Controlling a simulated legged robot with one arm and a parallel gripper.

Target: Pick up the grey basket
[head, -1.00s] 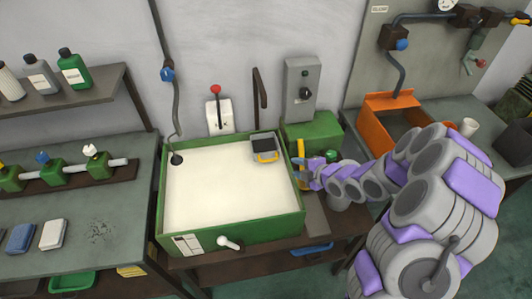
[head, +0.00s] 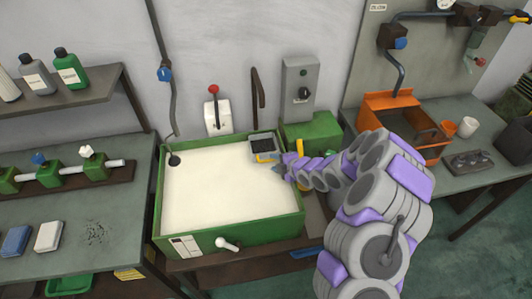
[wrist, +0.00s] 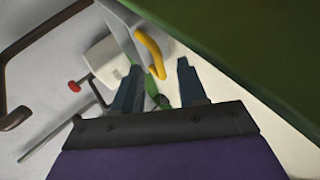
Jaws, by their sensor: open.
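The grey basket (head: 262,145) sits at the back right corner inside the green tub (head: 228,237), on or in its white contents. It has a yellow handle (head: 266,158) on its front side. In the wrist view the yellow handle (wrist: 149,52) stands just ahead of the fingers, with part of the grey basket (wrist: 117,20) at the upper left. My gripper (wrist: 157,82) is open, its two dark fingers apart with nothing between them. In the head view my gripper (head: 279,167) is at the tub's right side, close to the handle; I cannot tell whether they touch.
A green box (head: 312,132) stands right of the tub's back corner, below a grey switch box (head: 300,85). An orange bin (head: 390,101) is further right. A white lever box (head: 217,116) is on the wall behind. The tub's left and front are clear.

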